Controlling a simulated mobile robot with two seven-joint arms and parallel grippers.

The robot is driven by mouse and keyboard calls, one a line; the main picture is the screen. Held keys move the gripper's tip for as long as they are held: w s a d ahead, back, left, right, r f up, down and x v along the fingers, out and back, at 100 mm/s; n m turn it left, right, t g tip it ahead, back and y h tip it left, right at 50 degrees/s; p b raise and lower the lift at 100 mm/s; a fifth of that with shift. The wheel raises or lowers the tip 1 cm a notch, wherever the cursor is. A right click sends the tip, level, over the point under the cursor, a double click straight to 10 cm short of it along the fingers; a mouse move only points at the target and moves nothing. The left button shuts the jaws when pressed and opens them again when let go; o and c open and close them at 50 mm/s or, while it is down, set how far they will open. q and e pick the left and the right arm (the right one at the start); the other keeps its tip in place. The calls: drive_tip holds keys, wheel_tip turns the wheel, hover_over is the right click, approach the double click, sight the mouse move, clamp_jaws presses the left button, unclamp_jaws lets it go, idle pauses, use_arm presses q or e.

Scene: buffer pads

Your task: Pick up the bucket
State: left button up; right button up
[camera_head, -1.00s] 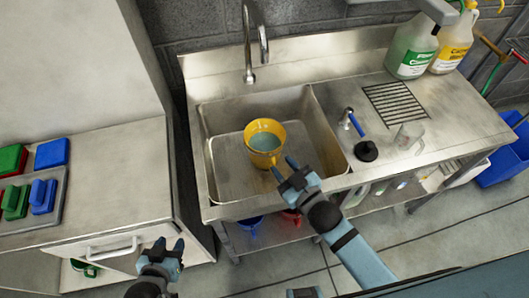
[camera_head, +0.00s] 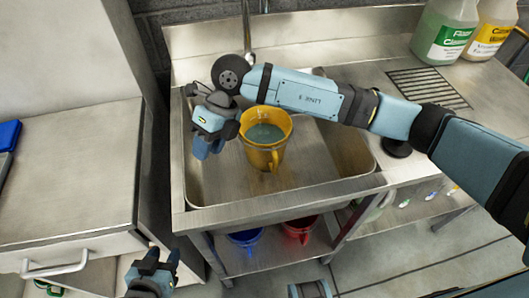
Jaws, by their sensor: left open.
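A yellow bucket (camera_head: 264,155) with bluish liquid in it stands upright in the sink basin (camera_head: 310,185). Its handle faces the front. My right gripper (camera_head: 207,148) is over the basin, just left of the bucket, with its fingers pointing down. Whether it touches the bucket, and how far its fingers are apart, I cannot tell. My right forearm crosses above the bucket's back rim. My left gripper (camera_head: 164,254) is open and empty at the lower left, in front of the cabinet. A blue bucket (camera_head: 245,238) and a red bucket (camera_head: 299,230) are under the sink.
The faucet (camera_head: 247,30) rises behind the basin. Bottles with green (camera_head: 444,35) and yellow (camera_head: 492,30) labels stand on the drainboard at the back right. A cabinet (camera_head: 70,165) with a mostly bare top is at the left. The basin floor is clear around the bucket.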

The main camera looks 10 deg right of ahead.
drive_tip(key=w+d+f+t+h+b, duration=0.1)
drive_tip(key=w+d+t+h+b, duration=0.25)
drive_tip(key=w+d+h, duration=0.45)
drive_tip(key=y, duration=0.2)
hover_over(252, 149)
drive_tip(key=a, duration=0.1)
drive_tip(key=shift+m+t, duration=0.3)
drive_tip(key=shift+t, duration=0.05)
wheel_tip(252, 149, down, 7)
drive_tip(key=shift+f, duration=0.6)
drive_tip(key=f, duration=0.2)
drive_tip(key=d+f, duration=0.1)
drive_tip(key=f, duration=0.2)
drive_tip(key=shift+b, duration=0.4)
use_arm(q)
drive_tip(key=f, duration=0.1)
drive_tip(key=w+d+f, duration=0.1)
drive_tip(key=shift+f, duration=0.4)
use_arm(e)
clamp_jaws()
